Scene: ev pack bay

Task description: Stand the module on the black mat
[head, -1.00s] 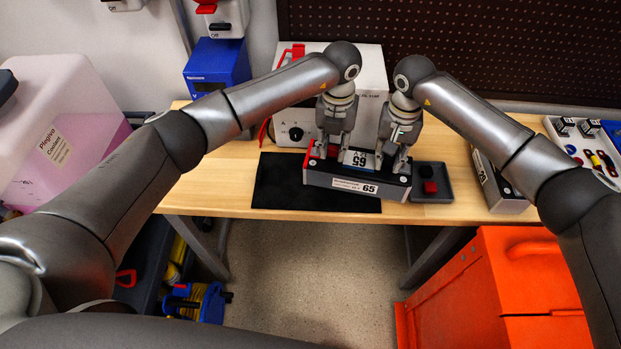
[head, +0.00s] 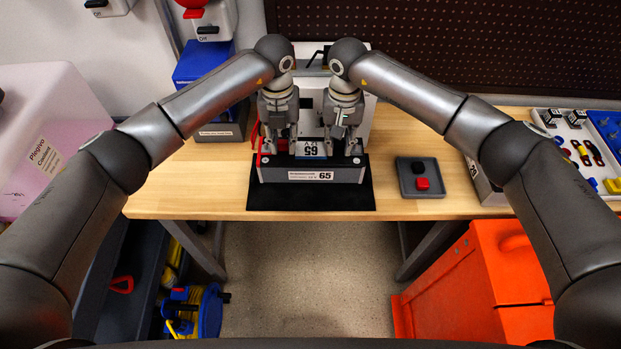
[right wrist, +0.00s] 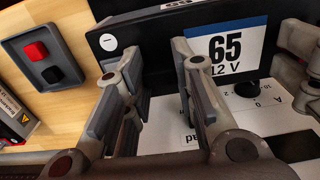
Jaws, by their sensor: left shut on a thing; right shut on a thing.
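The module (head: 312,174) is a dark block with a white front label reading 65 and a blue-and-white top label. In the head view it is level and lies over the black mat (head: 310,203), within its left and right edges. I cannot tell whether its underside touches the mat. My left gripper (head: 271,148) is shut on its left end, and my right gripper (head: 346,152) is shut on its right part. The right wrist view shows the module's dark side (right wrist: 140,35) and 65 12 V label by my right fingers (right wrist: 160,85). The mat's back part is hidden.
A grey tray (head: 404,187) with a red and a black piece stands right of the mat. A white box (head: 366,110) stands close behind the module. Bare wood shows left of the mat. An orange cabinet (head: 470,290) stands below the bench at right.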

